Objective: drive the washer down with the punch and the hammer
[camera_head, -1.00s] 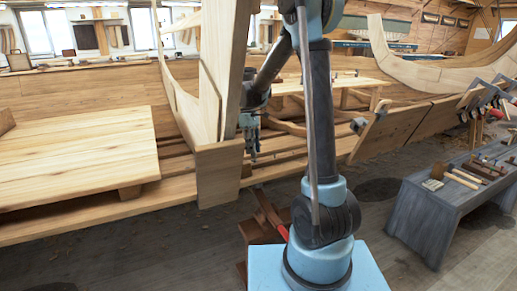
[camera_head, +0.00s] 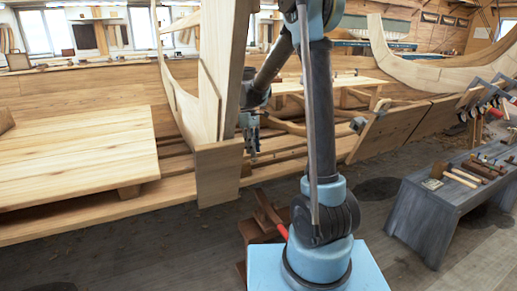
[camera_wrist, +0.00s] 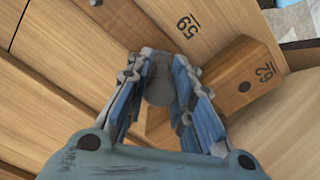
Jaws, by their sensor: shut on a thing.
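My gripper (camera_wrist: 155,88) points at the wooden planking in the wrist view, its blue fingers closed around a grey round-ended tool (camera_wrist: 160,88). The tool looks like the punch, seen nearly end-on, and it hides the wood beneath. In the head view my gripper (camera_head: 251,140) hangs inside the hull, just right of the tall upright timber. I cannot make out the washer; the tool and fingers may cover it. Hand tools with wooden handles (camera_head: 461,180) lie on the grey bench at the right; I cannot tell for sure which is the hammer.
The tall upright timber (camera_head: 219,170) is close left of my gripper. The grey bench (camera_head: 425,205) stands at the right, with open floor before it.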

